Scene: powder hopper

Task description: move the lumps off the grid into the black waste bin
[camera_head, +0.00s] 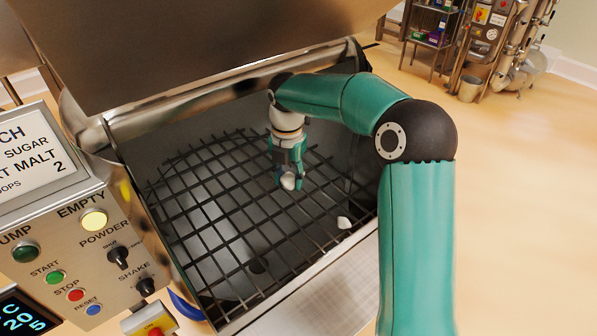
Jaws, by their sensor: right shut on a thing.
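The dark grid (215,212) lies inside the open metal hopper. My right gripper (289,178) is above the grid's right half, pointing down, shut on a white lump (288,181) that shows at its fingertips. I cannot tell whether this lump still touches the grid. A second white lump (344,223) lies on the grid near its front right edge, apart from the gripper. My left gripper is not in view. No black waste bin can be made out.
The hopper's raised lid (200,45) stands behind the grid. A control panel (85,240) with buttons is at the left. The hopper's front rim (310,285) borders the grid. A shelf (432,25) and a metal bucket (469,89) stand far back right, with open floor before them.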

